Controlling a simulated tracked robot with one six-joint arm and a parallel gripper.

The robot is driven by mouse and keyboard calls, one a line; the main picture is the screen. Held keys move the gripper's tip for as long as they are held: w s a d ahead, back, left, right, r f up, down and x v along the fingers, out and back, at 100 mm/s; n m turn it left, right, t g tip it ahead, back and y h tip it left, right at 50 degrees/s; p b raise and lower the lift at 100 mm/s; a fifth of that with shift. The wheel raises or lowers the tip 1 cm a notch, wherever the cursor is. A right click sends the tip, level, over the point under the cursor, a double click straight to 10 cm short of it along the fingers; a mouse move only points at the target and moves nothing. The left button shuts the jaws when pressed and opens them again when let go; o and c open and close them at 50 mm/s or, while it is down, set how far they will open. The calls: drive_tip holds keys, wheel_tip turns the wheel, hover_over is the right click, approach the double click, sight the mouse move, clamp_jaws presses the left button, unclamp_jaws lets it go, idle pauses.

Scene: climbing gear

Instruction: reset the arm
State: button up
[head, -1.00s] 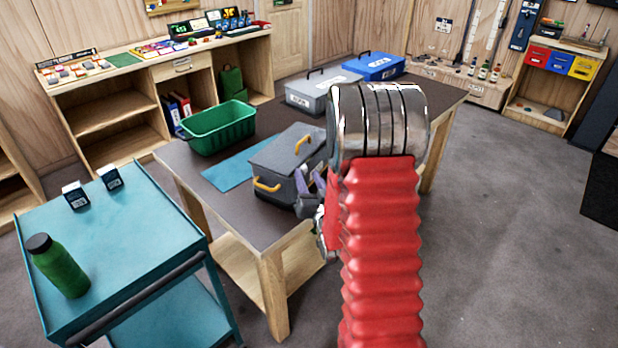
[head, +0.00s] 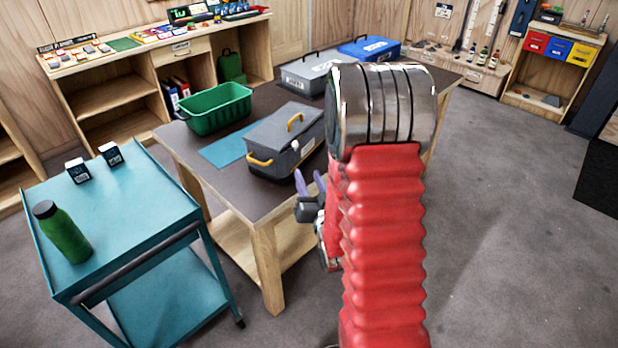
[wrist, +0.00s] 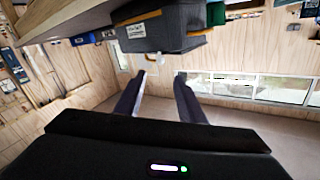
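My arm, with a red ribbed sleeve and a metal joint, rises at the right of centre in the head view. My gripper (head: 310,183) is beyond the front edge of the table, partly hidden behind the arm. In the wrist view my gripper (wrist: 158,92) has its two fingers apart with nothing between them. A grey toolbox (head: 283,145) with yellow handles stands shut on the dark table (head: 225,182), just behind the gripper and apart from it. The toolbox also shows upside down at the top of the wrist view (wrist: 165,28).
A green basket (head: 217,110) and a blue mat (head: 222,150) are on the table. Grey (head: 309,77) and blue (head: 369,49) cases stand at its far end. A teal cart (head: 130,215) with a green bottle (head: 62,232) and two small boxes is at the left. The floor at right is clear.

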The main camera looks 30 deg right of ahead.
idle(0.4)
drive_tip(key=s+f+g+y, duration=0.1)
drive_tip(key=s+f+g, duration=0.3)
drive_tip(key=f+g, duration=0.55)
drive_tip(key=s+a+f+n+g+y, duration=0.2)
drive_tip(key=s+a+f, duration=0.1)
drive_tip(key=s+a, duration=0.15)
drive_tip(key=s+a+r+n, duration=0.1)
drive_tip(key=s+a+r, duration=0.4)
drive_tip(key=r, duration=0.3)
drive_tip(key=s+a+r+n+y, duration=0.1)
drive_tip(key=s+a+r+n, duration=0.1)
drive_tip(key=s+a+r, duration=0.3)
drive_tip(key=s+a+r+n+y, duration=0.1)
drive_tip(key=s+a+r, duration=0.5)
drive_tip(key=r, duration=0.7)
drive_tip(key=shift+a+n, duration=0.25)
drive_tip(key=shift+n, duration=0.15)
drive_tip(key=shift+s+f, duration=0.1)
idle(1.7)
